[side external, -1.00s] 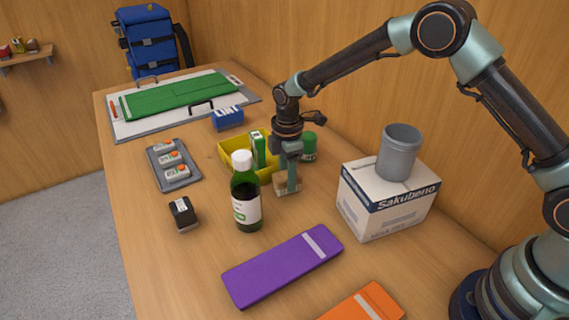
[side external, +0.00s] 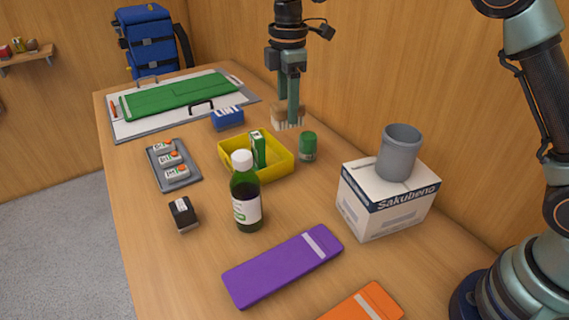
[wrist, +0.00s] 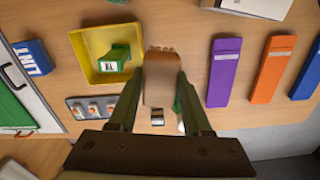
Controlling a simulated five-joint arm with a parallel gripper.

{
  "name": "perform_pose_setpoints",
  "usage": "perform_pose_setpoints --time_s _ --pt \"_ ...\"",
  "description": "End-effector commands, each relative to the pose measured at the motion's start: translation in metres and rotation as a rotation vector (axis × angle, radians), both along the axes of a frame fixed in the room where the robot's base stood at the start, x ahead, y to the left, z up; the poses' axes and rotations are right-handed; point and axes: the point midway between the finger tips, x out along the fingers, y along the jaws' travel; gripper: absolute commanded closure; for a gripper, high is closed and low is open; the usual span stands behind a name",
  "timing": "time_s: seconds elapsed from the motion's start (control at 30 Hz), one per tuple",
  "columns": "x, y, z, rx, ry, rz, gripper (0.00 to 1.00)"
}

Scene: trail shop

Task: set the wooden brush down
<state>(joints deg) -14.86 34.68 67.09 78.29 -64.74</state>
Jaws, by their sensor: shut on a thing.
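The wooden brush (side external: 284,114) is in my gripper (side external: 289,108), its pale bristles pointing down. In the side view it appears beyond the yellow tray and the green jar, raised above the table. In the wrist view the brush (wrist: 162,80) sits between the two fingers of my gripper (wrist: 160,95), its wooden block facing the camera and bristles showing at the far edge. My gripper is shut on it. The brush hides part of the table beneath it.
A yellow tray (side external: 222,155) holds a green box (side external: 258,150). A green jar (side external: 308,146) and a dark bottle (side external: 246,200) stand nearby. A blue box (side external: 228,118) is to the left. A white carton (side external: 388,210) carries a grey cup (side external: 399,155). Bare wood lies between jar and carton.

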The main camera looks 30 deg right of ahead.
Motion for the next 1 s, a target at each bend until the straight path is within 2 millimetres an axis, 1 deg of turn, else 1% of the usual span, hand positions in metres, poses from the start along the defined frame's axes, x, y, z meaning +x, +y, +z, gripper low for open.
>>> perform_pose_setpoints --time_s 0.17,0.2,0.4,0.5,0.57,0.67,0.77,0.9,1.0 --pt "0.001 0.0 0.025 0.001 -0.004 0.0 1.0" --pt "0.001 0.0 0.033 0.002 -0.005 0.0 1.0" --pt "0.0 0.0 0.062 0.001 -0.004 0.0 1.0" --pt "-0.002 0.025 0.06 0.001 -0.001 0.021 1.0" --pt "-0.003 0.038 0.06 0.0 0.0 0.029 1.0" --pt "-0.007 0.065 0.06 0.001 -0.001 0.047 1.0" --pt "-0.015 0.097 0.06 0.001 -0.001 0.071 1.0" --pt "-0.033 0.151 0.06 0.001 -0.002 0.108 1.0" --pt "-0.048 0.182 0.06 0.001 -0.001 0.128 1.0"
